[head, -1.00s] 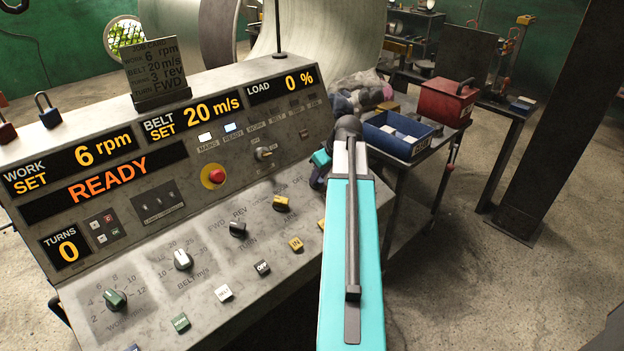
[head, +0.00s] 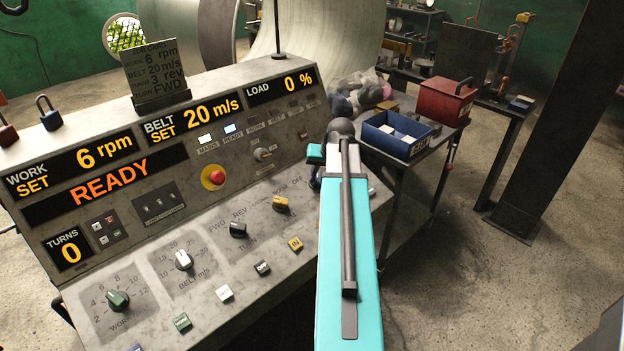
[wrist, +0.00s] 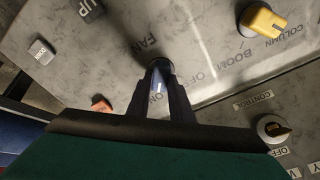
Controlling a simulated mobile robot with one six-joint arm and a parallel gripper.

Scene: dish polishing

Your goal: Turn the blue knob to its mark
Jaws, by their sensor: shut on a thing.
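The blue knob (wrist: 159,77) shows in the wrist view between my gripper's fingers, near the label FAN on the grey panel. A pale line shows on its face. My gripper (wrist: 161,80) is shut on the knob, with a dark finger on each side. Much of the knob is covered by the fingers, and I cannot tell exactly where it points against its mark. In the head view my arm hides the knob; part of my gripper (head: 316,160) shows at the console's right end.
The console (head: 120,260) carries a yellow knob (head: 281,203), a black knob (head: 238,229), a white knob (head: 183,260), a green knob (head: 117,299) and a red stop button (head: 213,177). A blue bin (head: 398,140) and a red box (head: 447,101) stand on a table at right.

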